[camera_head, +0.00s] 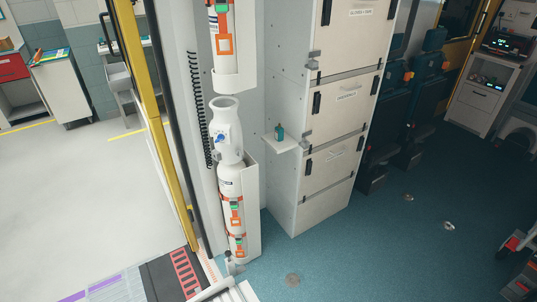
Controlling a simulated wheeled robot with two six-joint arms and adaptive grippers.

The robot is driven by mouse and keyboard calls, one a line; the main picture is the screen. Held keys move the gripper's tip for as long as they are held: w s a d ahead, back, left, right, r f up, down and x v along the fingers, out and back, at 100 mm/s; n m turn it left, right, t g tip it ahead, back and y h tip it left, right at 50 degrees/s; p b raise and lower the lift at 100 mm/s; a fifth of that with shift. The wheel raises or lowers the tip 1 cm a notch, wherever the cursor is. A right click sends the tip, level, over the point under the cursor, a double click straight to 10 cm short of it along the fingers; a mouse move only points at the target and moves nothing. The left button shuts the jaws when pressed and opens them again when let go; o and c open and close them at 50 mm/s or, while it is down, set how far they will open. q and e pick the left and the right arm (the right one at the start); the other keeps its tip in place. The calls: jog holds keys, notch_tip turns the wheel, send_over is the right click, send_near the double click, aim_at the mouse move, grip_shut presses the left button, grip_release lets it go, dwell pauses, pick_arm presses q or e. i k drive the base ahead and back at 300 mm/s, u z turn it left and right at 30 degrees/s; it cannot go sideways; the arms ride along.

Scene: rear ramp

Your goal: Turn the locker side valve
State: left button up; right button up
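A white gas cylinder (232,190) stands upright in a white holder at the side wall, left of the locker. Its white collar top (225,108) has a small blue knob (220,139) on the front. The tall white locker (335,125) stands to its right. On the locker's left side a small white shelf (283,145) carries a small teal object (280,132) with a dark top; it is too small to tell whether this is a valve. Neither of my grippers is in view.
A second cylinder in a holder (232,60) is above the first. A black coiled cord (197,110) hangs to the left. A yellow door edge (155,120) is further left. The teal floor (390,245) in front of the locker is mostly clear. Dark seats (405,110) are right of it.

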aim_at(239, 153)
jog(key=z, duration=0.5)
jog(key=i, duration=0.9)
jog(key=u, duration=1.65)
